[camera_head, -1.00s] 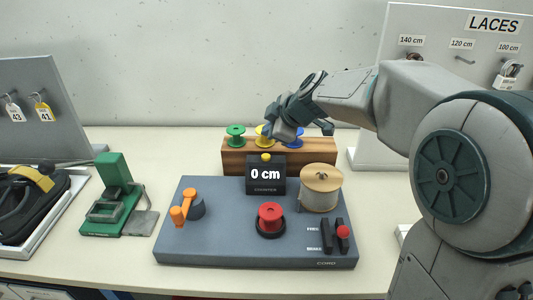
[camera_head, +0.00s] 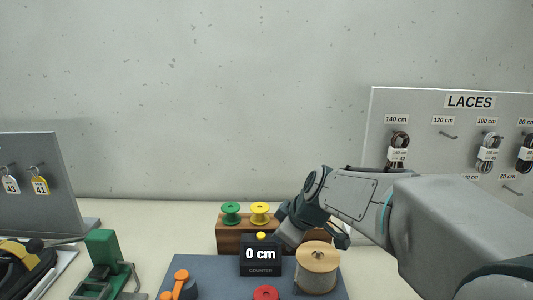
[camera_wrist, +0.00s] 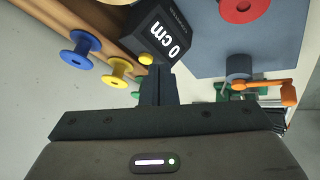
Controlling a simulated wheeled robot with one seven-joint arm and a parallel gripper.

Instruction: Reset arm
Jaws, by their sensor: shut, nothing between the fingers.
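My arm (camera_head: 370,205) reaches in from the right of the head view. My gripper (camera_wrist: 158,72) shows in the wrist view with its dark fingers shut together and nothing between them. In the head view the gripper is above the cord station, just right of the black counter (camera_head: 261,258), which reads 0 cm. The fingertips cannot be made out there. The counter also shows in the wrist view, just beyond the fingertips; I cannot tell if they touch.
A wooden rack (camera_head: 230,239) holds green (camera_head: 231,213), yellow (camera_head: 259,213) and blue (camera_wrist: 79,50) spools. A cord reel (camera_head: 317,267) stands right of the counter. The LACES board (camera_head: 440,160) is at right. A green device (camera_head: 102,250) and tag board (camera_head: 40,180) are left.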

